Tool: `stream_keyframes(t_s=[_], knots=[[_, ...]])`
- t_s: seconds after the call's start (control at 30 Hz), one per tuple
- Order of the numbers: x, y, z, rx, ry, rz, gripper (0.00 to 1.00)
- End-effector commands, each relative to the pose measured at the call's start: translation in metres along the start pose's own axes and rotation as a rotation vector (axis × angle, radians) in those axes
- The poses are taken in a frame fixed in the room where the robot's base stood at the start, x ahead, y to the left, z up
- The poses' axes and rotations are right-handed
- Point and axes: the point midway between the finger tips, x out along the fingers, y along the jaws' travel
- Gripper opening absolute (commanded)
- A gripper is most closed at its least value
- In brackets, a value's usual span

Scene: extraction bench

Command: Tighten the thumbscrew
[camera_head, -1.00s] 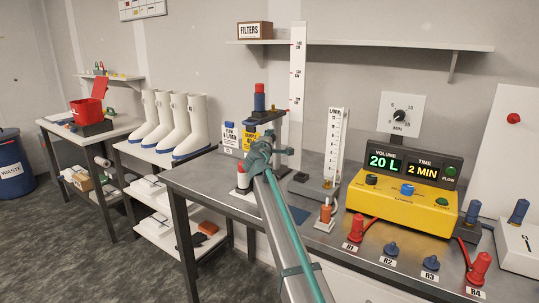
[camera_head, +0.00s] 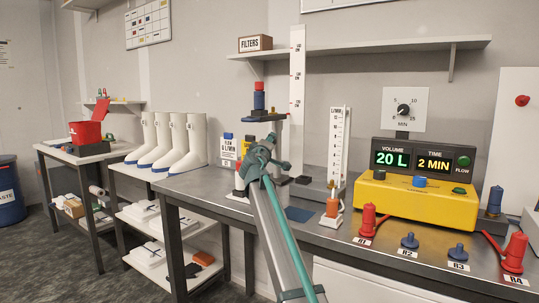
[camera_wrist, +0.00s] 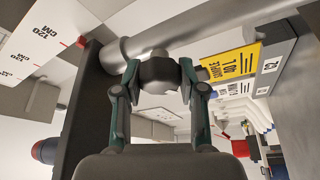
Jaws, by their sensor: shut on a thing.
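The thumbscrew (camera_wrist: 157,76) is a dark rounded knob in the wrist view, with a short metal part joining it to a grey metal post (camera_wrist: 205,38). My gripper (camera_wrist: 160,86) has a finger on each side of the knob and is shut on it. In the head view my gripper (camera_head: 262,158) is at the stand at the bench's left part and hides the thumbscrew there.
A tall white scale (camera_head: 297,75) stands behind the stand. A yellow sign (camera_wrist: 230,65) is close beside the post. Right on the bench are a flow tube (camera_head: 338,150), a yellow control box (camera_head: 405,197) and red and blue connectors along the front edge. A shelf (camera_head: 390,48) runs above.

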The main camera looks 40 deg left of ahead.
Motion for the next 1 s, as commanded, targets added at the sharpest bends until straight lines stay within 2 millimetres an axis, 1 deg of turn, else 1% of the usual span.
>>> stream_keyframes(t_s=[0.03, 0.63, 0.67, 0.8, 1.0], knots=[[-0.0008, -0.0038, 0.0019, 0.009, -0.002, 0.003, 0.05], [-0.0007, 0.0000, 0.0006, 0.033, -0.002, 0.013, 0.05], [-0.0007, 0.0000, 0.0006, 0.033, -0.002, 0.013, 0.42], [-0.0005, 0.0000, 0.0004, 0.033, -0.001, 0.013, 0.65], [-0.0003, 0.0000, 0.0003, 0.033, -0.001, 0.013, 0.66]])
